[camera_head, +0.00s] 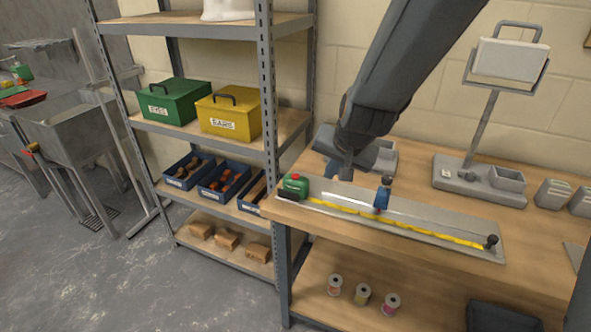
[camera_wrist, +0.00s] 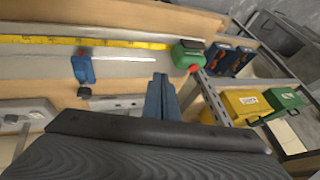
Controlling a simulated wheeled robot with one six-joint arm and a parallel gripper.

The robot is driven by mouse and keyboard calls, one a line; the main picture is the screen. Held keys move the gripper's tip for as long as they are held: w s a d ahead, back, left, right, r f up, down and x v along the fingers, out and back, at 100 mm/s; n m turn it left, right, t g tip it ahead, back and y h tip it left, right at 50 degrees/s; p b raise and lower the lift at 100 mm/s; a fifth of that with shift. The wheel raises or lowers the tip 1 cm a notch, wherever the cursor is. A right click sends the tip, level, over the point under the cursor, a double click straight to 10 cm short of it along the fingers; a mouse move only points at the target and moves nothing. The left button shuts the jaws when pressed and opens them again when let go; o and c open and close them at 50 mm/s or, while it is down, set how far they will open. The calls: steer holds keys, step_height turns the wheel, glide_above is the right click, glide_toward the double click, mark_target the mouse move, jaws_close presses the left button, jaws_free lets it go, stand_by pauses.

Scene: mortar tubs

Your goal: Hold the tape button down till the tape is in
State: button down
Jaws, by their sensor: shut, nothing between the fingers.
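The green tape case (camera_head: 295,184) sits at the left end of a long grey board on the bench. Its red button (camera_head: 295,177) is on top; it also shows in the wrist view (camera_wrist: 194,69). The yellow tape (camera_head: 400,227) is out along the board, reaching to a dark knob (camera_head: 491,241) at the right end. A blue clamp-like piece (camera_head: 382,197) stands at the tape's middle. My gripper (camera_head: 333,172) is shut and empty, above the board to the right of the case. In the wrist view its fingertips (camera_wrist: 161,78) are apart from the button.
A scale-like stand (camera_head: 480,180) and grey boxes (camera_head: 553,194) are at the bench's right. A grey device (camera_head: 375,155) lies behind my gripper. A shelf rack (camera_head: 268,100) with green (camera_head: 175,100) and yellow (camera_head: 228,112) boxes stands left, close to the case.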

steer(key=w+a+r+m+t+p, duration=0.2)
steer(key=w+a+r, duration=0.3)
steer(key=a, duration=0.4)
steer(key=shift+w+r+m+t+y, duration=0.3)
steer(key=shift+w, duration=0.5)
steer(key=b, duration=0.8)
glide_above(296, 180)
step_height(296, 180, down, 9)
steer(key=shift+r, duration=0.1)
stand_by(0.9)
steer(key=shift+f, duration=0.45)
steer(key=shift+f+b, duration=0.4)
steer(key=shift+b, duration=0.1)
stand_by(0.4)
steer(key=shift+r, duration=0.15)
stand_by(0.9)
steer(key=shift+r+p, duration=0.7)
steer(key=shift+p, duration=0.1)
